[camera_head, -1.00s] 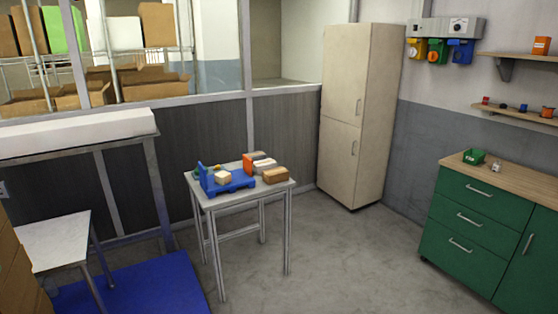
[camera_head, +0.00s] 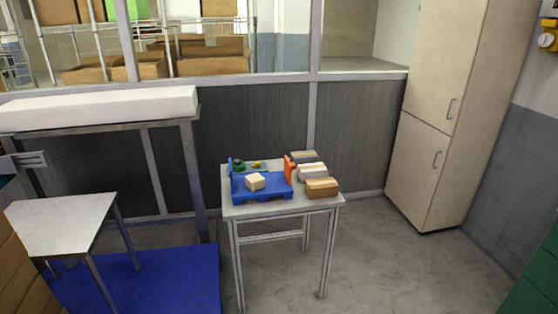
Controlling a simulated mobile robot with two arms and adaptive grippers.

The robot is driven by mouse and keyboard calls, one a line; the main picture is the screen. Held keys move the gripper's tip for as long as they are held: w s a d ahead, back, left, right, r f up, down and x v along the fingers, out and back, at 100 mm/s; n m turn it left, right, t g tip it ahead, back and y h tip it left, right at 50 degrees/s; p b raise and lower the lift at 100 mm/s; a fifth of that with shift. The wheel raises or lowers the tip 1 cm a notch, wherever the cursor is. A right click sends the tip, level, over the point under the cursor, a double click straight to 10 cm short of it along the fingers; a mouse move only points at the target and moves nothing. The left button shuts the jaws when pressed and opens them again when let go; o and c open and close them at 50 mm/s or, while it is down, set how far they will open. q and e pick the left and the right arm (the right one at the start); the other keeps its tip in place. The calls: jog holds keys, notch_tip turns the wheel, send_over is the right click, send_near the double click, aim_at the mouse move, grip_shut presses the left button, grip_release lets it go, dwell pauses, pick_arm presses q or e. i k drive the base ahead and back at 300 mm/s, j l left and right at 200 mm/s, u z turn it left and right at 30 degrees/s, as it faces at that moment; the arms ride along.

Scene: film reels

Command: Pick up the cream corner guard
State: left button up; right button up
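A small cream block-like piece (camera_head: 255,181), which may be the cream corner guard, sits on a blue tray-like holder (camera_head: 262,194) on a small grey table (camera_head: 230,209) in the head view. It is too small to make out its exact shape. An orange upright piece (camera_head: 290,169) stands at the holder's right end. Small green and yellow items lie behind the cream piece. Neither of my grippers is in view.
Several boxes stand on the table's right side, including a brown box (camera_head: 322,187) and a white-topped one (camera_head: 311,171). A low white table (camera_head: 60,222) and blue mat (camera_head: 165,285) are at left. A beige cabinet (camera_head: 455,110) stands right. Floor in front is clear.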

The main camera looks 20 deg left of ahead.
aim_at(256, 181)
jog(key=i+l+u, duration=0.1)
jog(key=i+l, duration=0.4)
jog(key=i, duration=0.25)
jog(key=i+l+u, duration=0.15)
jog(key=i+l, duration=0.45)
jog(key=i, duration=0.15)
jog(key=i+j, duration=0.2)
jog(key=i, duration=0.25)
jog(key=i+j+u, duration=0.15)
jog(key=i, duration=0.3)
jog(key=i+j, duration=0.15)
jog(key=j, duration=0.15)
